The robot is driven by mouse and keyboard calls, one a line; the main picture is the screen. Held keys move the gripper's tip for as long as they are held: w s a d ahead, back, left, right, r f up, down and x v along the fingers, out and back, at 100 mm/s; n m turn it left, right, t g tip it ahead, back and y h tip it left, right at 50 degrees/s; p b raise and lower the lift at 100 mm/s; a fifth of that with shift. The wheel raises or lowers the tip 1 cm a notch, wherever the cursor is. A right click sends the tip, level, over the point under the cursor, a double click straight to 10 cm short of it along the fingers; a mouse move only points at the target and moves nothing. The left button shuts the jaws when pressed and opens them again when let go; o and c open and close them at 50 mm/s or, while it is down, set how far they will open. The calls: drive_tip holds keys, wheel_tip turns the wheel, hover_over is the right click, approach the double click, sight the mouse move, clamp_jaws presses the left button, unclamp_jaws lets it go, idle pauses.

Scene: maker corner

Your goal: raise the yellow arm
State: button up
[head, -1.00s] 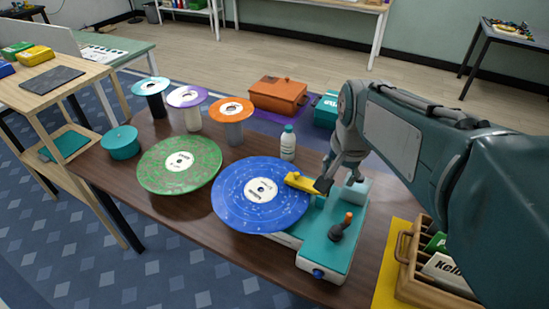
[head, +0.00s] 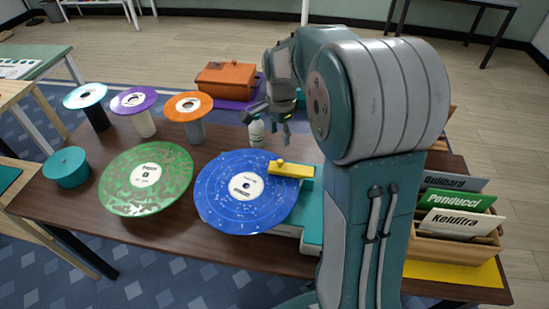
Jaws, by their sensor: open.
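The yellow arm (head: 295,171), a short bar with a small round knob at its left end, reaches over the right edge of a blue record (head: 240,200). It looks about level; I cannot tell whether its tip touches the record. The record lies on a teal and white player (head: 312,225), whose right part is hidden behind my own arm. My gripper (head: 270,124) is open and empty.
A green record (head: 170,190) lies left of the player. Teal, purple and orange discs on stands (head: 188,104) are at the back left, near a teal round box (head: 66,167). An orange case (head: 226,80) stands behind. A wooden crate of sleeves (head: 455,245) is at right.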

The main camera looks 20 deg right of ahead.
sight(280, 160)
wheel_tip(280, 160, down, 10)
drive_tip(key=shift+f, duration=0.1)
drive_tip(key=shift+d, duration=0.1)
clamp_jaws()
